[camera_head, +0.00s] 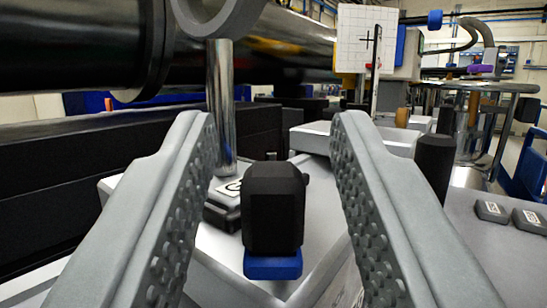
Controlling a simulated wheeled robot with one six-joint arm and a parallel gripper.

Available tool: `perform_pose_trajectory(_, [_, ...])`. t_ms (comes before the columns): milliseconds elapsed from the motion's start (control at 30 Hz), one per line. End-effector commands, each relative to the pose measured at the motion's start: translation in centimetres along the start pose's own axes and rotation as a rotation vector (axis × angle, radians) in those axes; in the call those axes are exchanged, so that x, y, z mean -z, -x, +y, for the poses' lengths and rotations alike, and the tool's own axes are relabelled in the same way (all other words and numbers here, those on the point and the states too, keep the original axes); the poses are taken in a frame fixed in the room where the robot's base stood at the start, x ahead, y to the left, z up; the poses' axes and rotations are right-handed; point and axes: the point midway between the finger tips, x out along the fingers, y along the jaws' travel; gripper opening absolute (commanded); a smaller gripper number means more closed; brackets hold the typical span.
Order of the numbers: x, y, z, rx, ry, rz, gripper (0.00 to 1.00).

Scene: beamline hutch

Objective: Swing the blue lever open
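My gripper (272,135) is open, its two grey studded fingers spread wide apart with nothing held between them. In the gap, below the fingertips, stands a black block (273,208) with a blue piece (273,266) at its foot. The block appears apart from both fingers. Farther off at the upper right, a small blue knob (435,20) sits on a thin dark rod. I cannot tell which blue part is the lever.
A metal post (221,105) with a grey ring rises behind the left finger. A big black pipe (270,50) crosses the upper left. A white target board (362,40) stands behind. A black cylinder (435,165) stands right of the right finger; small grey pads (491,211) lie beyond.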

Motion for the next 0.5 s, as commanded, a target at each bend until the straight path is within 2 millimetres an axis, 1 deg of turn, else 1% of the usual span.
perform_pose_trajectory(133, [0.3, -0.1, 0.0, 0.000, 0.000, 0.001, 0.36])
perform_pose_trajectory(233, [1.2, -0.5, 0.0, 0.000, -0.001, 0.002, 0.36])
perform_pose_trajectory(500, [5.6, -2.3, 0.0, 0.000, 0.000, 0.003, 0.36])
